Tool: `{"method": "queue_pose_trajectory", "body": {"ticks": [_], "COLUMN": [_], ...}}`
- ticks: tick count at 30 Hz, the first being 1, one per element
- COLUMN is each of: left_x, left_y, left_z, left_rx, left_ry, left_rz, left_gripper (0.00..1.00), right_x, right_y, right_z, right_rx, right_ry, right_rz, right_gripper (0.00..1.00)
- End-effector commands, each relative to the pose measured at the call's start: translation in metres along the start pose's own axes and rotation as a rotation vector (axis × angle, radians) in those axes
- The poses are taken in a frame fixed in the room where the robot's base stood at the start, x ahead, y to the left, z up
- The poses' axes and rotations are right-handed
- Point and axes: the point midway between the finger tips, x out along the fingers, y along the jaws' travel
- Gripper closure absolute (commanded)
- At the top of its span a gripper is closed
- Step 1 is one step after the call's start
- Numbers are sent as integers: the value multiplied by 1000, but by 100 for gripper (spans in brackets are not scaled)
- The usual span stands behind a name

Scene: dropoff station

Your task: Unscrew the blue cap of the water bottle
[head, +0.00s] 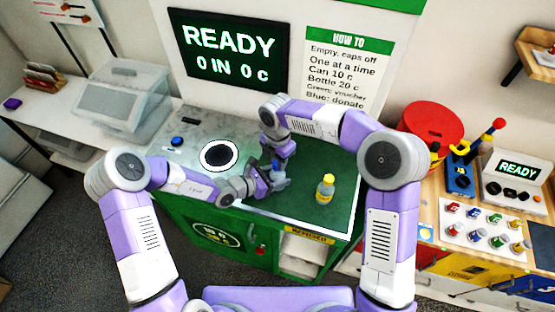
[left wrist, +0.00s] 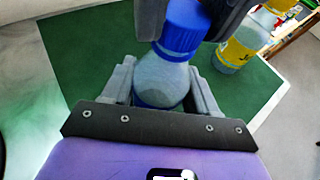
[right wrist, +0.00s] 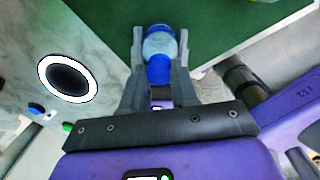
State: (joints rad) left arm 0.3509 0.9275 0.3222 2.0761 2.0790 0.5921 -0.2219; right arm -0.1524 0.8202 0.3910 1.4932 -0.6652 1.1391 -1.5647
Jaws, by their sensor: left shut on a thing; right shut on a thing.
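The water bottle is clear with a blue cap. In the left wrist view its body (left wrist: 163,82) stands between the fingers of my left gripper (head: 266,184), which is shut on it from the side. The blue cap (left wrist: 182,32) is at the top of that view, between the dark fingers of my right gripper (head: 278,166). In the right wrist view the cap (right wrist: 158,70) lies between the right fingers, with the bottle body (right wrist: 160,44) beyond. My right gripper is shut on the cap. In the head view the grippers mostly hide the bottle.
A yellow-labelled bottle (head: 325,188) with a yellow cap stands on the green mat (head: 338,212), right of the grippers. A round white-rimmed opening (head: 219,155) and a blue button (head: 177,141) are to the left. A red bin (head: 432,124) stands at the right.

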Motion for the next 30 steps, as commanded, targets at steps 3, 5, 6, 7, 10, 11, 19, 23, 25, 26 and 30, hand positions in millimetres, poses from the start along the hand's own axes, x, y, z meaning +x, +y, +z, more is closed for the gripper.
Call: {"method": "queue_pose_trajectory", "body": {"ticks": [3,5,6,7,10,11,19,23,25,26,30], "left_x": [0,0,0,0,0,0,0,0,0,0,0], "left_y": [0,0,0,0,0,0,0,0,0,0,0], "left_z": [0,0,0,0,0,0,0,0,0,0,0], "left_rx": [0,0,0,0,0,0,0,0,0,0,0], "left_ry": [0,0,0,0,0,0,0,0,0,0,0], "left_rz": [0,0,0,0,0,0,0,0,0,0,0], "left_gripper": [100,100,100,100,100,100,100,100,100,100,100], "right_x": [0,0,0,0,0,0,0,-1,-3,-4,-9], "right_y": [0,0,0,0,0,0,0,0,0,0,0], "right_z": [0,0,0,0,0,0,0,0,0,0,0], "right_rx": [-66,-63,-62,-62,-65,-64,-63,-62,-62,-62,-62], "right_ry": [1,0,0,0,0,0,0,0,0,0,-1], "right_rz": [0,0,0,0,-1,0,-1,0,0,1,1], "right_gripper": [100,100,100,100,100,100,100,100,100,100,100]}}
